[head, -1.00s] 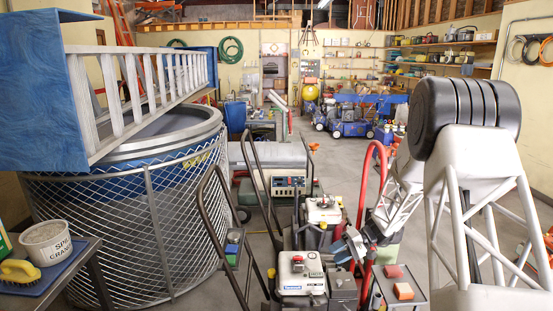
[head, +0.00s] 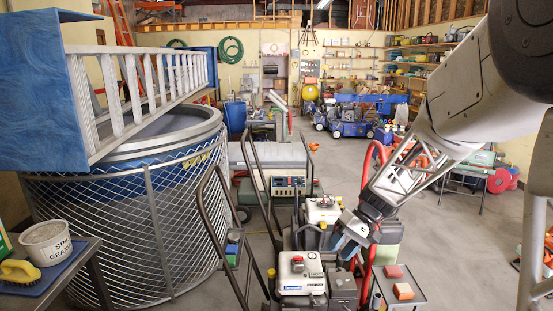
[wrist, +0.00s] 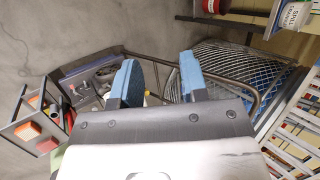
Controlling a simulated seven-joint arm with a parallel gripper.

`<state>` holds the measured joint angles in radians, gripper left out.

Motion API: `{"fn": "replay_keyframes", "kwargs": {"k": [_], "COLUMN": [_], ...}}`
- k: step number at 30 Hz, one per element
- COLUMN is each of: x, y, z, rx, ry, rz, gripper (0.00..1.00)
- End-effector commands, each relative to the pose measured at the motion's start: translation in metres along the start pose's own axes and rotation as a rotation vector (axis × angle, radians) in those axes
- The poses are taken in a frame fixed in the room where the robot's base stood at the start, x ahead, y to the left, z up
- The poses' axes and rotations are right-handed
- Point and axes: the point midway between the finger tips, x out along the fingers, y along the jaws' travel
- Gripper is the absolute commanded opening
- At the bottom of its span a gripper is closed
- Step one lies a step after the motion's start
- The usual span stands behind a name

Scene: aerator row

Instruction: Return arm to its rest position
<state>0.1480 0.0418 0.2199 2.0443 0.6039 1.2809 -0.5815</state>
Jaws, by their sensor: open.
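My gripper (head: 343,245) is in the middle of the head view, low over the machines and beside the red curved handle (head: 369,160). In the wrist view my gripper (wrist: 158,76) shows two blue-padded fingers standing apart, with nothing held between them. My arm reaches in from the upper right of the head view, its white lattice link slanting down to the gripper. Whether the fingers touch the machine below cannot be told.
Aerator machines with white engines (head: 301,274) stand below the gripper. A small tray (head: 416,298) with orange-red blocks (head: 403,291) is to its right. A mesh-sided blue tank (head: 135,230) fills the left. Open floor (head: 470,225) lies right.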

Motion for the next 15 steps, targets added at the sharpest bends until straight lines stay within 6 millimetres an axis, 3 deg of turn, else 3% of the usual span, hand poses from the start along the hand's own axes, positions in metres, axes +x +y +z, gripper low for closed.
{"fn": "replay_keyframes", "kwargs": {"k": [15], "x": [-0.013], "y": [-0.04], "z": [0.102], "rx": [0.032], "ry": [0.075], "rz": [0.238], "gripper": [0.4]}}
